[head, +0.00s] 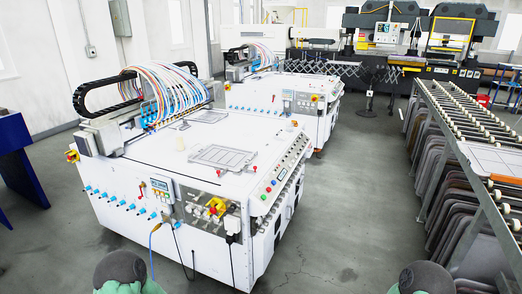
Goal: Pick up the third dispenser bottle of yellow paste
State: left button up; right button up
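I cannot make out any dispenser bottle of yellow paste in the head view. The nearer white machine (150,160) carries a gantry head (108,132) at its back left, with a bundle of coloured tubes (165,90) arching over it. Small blue fittings (120,204) line its left front edge. They are too small to tell apart as bottles. A yellow part (216,206) sits on the front panel. Neither of my grippers is in view; only rounded dark green parts, seemingly of my arms, show at the bottom edge.
A second white machine (285,100) stands behind the first. A roller rack (470,125) with grey and brown panels (435,150) beneath runs along the right. A blue stand (18,150) is at the left. Grey floor (350,210) lies open between the machine and rack.

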aim_at(178, 138)
jog(key=i+j+u, duration=0.1)
jog(key=i+u, duration=0.3)
jog(key=i+l+u, duration=0.1)
jog(key=i+u, duration=0.3)
jog(key=i, duration=0.2)
jog(key=i+j+u, duration=0.15)
jog(key=i, duration=0.3)
